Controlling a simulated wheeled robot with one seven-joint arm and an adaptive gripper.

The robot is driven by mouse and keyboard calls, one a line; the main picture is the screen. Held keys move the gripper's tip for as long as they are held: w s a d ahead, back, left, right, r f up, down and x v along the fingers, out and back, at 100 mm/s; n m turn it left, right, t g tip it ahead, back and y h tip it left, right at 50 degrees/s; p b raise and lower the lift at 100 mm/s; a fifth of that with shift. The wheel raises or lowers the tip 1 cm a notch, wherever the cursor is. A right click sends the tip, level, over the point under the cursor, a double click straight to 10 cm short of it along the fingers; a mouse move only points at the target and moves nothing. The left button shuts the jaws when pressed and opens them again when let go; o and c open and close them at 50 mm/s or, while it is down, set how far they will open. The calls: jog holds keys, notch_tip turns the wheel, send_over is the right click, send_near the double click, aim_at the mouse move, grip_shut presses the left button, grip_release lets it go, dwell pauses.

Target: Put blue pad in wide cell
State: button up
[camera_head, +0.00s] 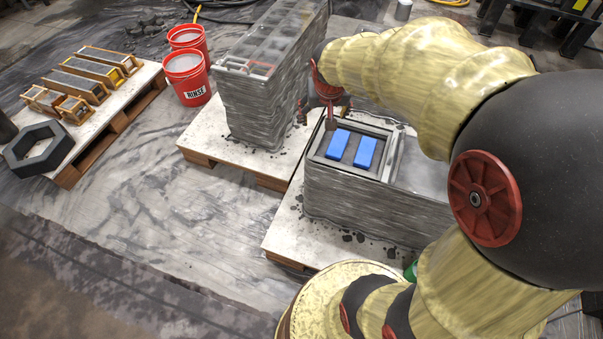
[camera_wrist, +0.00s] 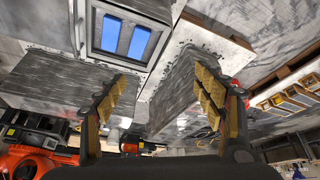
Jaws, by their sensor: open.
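Two blue pads, the left one (camera_head: 338,144) and the right one (camera_head: 366,152), lie side by side in a grey-rimmed tray (camera_head: 318,157) on top of the low layered concrete block (camera_head: 345,205). They also show in the wrist view as a left pad (camera_wrist: 110,33) and a right pad (camera_wrist: 139,42). A tall layered block (camera_head: 255,110) stands behind, with a top divided into cells (camera_head: 270,42); which cell is the wide one I cannot tell clearly. My gripper (camera_head: 317,115) is open and empty, above and behind the tray, between the two blocks. Its spread fingers show in the wrist view (camera_wrist: 160,90).
A flat grey area (camera_head: 424,172) lies right of the tray, partly behind my arm. Two red buckets (camera_head: 187,78) stand left of the tall block. A pallet at the left holds wooden-framed pieces (camera_head: 75,85) and a dark hexagonal ring (camera_head: 38,150). Open floor lies between the pallets.

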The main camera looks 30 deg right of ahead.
jog(key=s+a+r+n+y, duration=0.1)
jog(key=s+a+r+n, duration=0.1)
jog(key=s+a, duration=0.7)
jog(key=s+a+r+n+t+y, duration=0.1)
jog(key=s+a+r+n, duration=0.2)
jog(key=s+a+r, duration=0.2)
jog(key=s+a, duration=0.3)
jog(key=s, duration=0.1)
jog(key=shift+s+a+r+y, duration=0.25)
jog(key=shift+a+y, duration=0.05)
jog(key=shift+a, duration=0.1)
jog(key=shift+c, duration=0.7)
